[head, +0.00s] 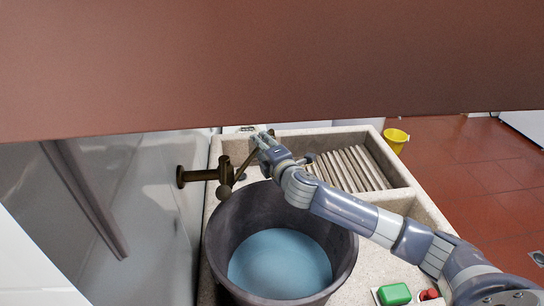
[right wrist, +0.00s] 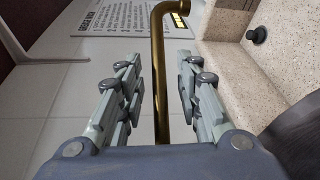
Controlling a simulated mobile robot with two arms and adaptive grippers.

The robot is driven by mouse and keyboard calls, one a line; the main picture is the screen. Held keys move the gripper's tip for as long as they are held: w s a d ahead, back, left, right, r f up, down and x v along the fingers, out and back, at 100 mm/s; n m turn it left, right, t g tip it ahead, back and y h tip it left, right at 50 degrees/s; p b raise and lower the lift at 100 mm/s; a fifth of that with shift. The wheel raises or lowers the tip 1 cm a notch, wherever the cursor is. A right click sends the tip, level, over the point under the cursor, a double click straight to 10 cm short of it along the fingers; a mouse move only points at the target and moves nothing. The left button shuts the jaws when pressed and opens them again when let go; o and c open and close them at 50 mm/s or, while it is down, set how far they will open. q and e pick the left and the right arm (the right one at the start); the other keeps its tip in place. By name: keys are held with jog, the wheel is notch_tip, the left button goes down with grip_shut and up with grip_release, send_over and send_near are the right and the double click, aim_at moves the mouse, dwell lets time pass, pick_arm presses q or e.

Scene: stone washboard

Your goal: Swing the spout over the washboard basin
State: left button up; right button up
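The bronze tap (head: 224,176) is on the wall at the left of the stone sink. Its thin spout (head: 243,165) runs up and right toward my right gripper (head: 262,143), partly hidden by it. In the right wrist view, the brass spout (right wrist: 160,100) passes between the fingers of the right gripper (right wrist: 160,72), which are open, with gaps visible on both sides. The washboard basin (head: 400,200), with a ribbed stone slope (head: 356,168), lies at the back right. The spout's end is hidden in the head view. My left gripper is out of view.
A dark bucket (head: 222,232) with blue water stands in front of the tap. A green block (head: 394,294) and a red item (head: 429,294) are at the front right. A yellow bucket (head: 396,139) stands beyond the sink. A reddish-brown panel (head: 250,60) covers the top.

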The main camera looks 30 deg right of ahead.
jog(key=s+r, duration=0.1)
jog(key=s, duration=0.9)
jog(key=shift+a+r, duration=0.25)
jog(key=shift+a, duration=0.05)
jog(key=shift+s, duration=0.1)
